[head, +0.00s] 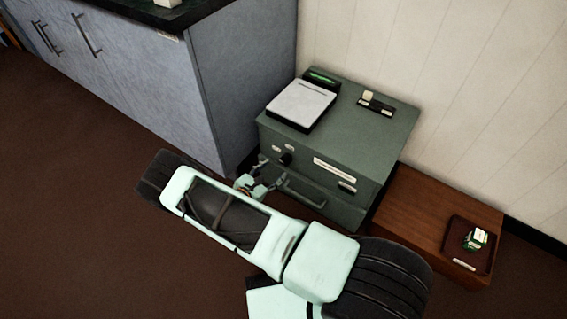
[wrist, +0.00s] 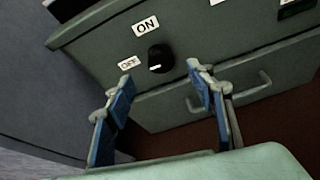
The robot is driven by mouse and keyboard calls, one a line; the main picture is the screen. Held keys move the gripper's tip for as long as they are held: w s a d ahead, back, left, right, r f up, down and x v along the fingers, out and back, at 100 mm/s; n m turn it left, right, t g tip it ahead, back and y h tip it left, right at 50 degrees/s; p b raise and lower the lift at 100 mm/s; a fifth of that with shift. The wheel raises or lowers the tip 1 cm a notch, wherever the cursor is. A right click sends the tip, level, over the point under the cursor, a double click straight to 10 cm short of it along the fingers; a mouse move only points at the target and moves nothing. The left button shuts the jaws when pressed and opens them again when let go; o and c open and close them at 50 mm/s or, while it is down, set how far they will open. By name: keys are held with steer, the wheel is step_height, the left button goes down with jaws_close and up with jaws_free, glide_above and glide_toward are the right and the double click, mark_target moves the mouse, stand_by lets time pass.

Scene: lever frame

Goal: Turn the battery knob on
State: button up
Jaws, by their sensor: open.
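The battery knob (wrist: 160,59) is a small black round dial on the front of a grey-green cabinet (head: 345,140). In the wrist view it has an ON label (wrist: 145,25) above it and an OFF label (wrist: 129,63) to its left. A pale mark on the knob sits low on its face. The knob also shows small and dark in the head view (head: 285,159). My gripper (wrist: 160,80) is open and empty, with its blue-padded fingers to either side below the knob, apart from it. In the head view my gripper (head: 261,177) is close in front of the cabinet.
A drawer handle (head: 303,191) sticks out below the knob. A white-topped device (head: 303,104) and a small switch plate (head: 376,103) are on the cabinet top. A blue-grey counter (head: 235,75) stands to the left. A low wooden box (head: 417,212) with a tray (head: 456,241) is to the right.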

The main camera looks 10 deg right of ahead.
mark_target(284, 161)
steer(key=b+x, duration=0.2)
steer(key=x, duration=0.6)
steer(key=shift+w+d+f, duration=0.1)
steer(key=shift+d+f, duration=0.05)
steer(key=c, duration=1.2)
steer(key=shift+o, duration=0.2)
